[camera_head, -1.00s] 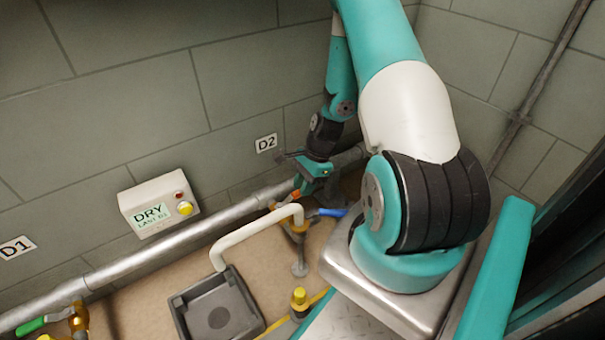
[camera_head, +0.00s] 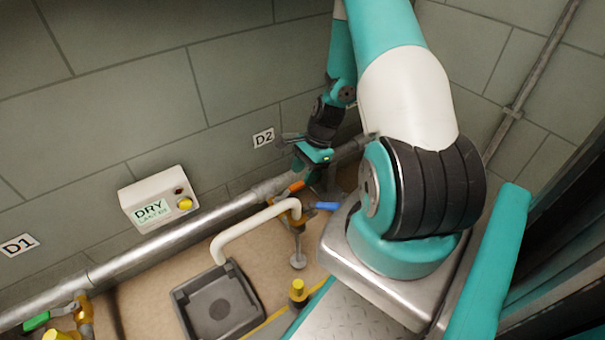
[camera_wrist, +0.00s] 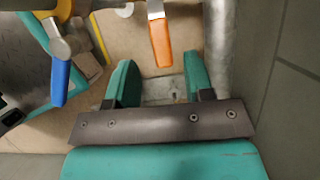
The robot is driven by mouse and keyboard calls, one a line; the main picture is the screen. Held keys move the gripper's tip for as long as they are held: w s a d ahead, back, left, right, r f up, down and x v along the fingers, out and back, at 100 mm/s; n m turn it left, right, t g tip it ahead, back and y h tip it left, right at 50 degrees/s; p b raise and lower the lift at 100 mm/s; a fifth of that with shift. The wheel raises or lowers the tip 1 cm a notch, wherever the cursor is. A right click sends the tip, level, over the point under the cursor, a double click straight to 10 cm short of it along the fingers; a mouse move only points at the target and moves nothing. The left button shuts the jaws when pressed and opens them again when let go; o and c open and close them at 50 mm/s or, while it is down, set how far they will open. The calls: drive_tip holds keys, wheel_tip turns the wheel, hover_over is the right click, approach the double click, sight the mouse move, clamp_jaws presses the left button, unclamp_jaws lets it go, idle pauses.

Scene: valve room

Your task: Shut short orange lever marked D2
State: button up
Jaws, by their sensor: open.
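The short orange lever (camera_head: 297,187) is on the valve below the D2 label (camera_head: 263,138), beside the wall pipe. In the wrist view the orange lever (camera_wrist: 161,42) points toward my gripper, roughly in line with the grey pipe. My gripper (camera_wrist: 160,76) is open and empty. Its green fingers appear on either side of the lever's tip, with a gap on both sides; I cannot tell the depth between them. In the head view my gripper (camera_head: 312,160) is just above and behind the lever, its fingers partly hidden.
A blue lever (camera_wrist: 60,80) is close to the left of my gripper. The grey pipe (camera_wrist: 220,45) is close on its right. A white hose (camera_head: 245,230) runs from the valve to a dark basin (camera_head: 220,305). A DRY box (camera_head: 158,200) hangs on the wall.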

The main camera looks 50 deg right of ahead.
drive_tip(key=p+v, duration=0.6)
drive_tip(key=v, duration=0.9)
drive_tip(key=shift+p, duration=0.4)
drive_tip(key=shift+a, duration=0.1)
drive_tip(key=w+a+r+n+h, duration=0.3)
drive_tip(key=a+r+n+h, duration=0.1)
drive_tip(key=a+r+n, duration=1.4)
drive_tip(key=s+a+r+n+g+y+p, duration=0.1)
drive_tip(key=s+a+r+n+y+p, duration=0.15)
drive_tip(key=s+a+r+n, duration=0.55)
drive_tip(key=s+a+r+n+y+p, duration=0.1)
drive_tip(key=s+a+r+n+p, duration=0.35)
drive_tip(key=a, duration=0.65)
wheel_tip(320, 180, up, 39)
drive_tip(key=m+p, duration=0.2)
drive_tip(key=p, duration=3.4)
drive_tip(key=shift+s, duration=0.45)
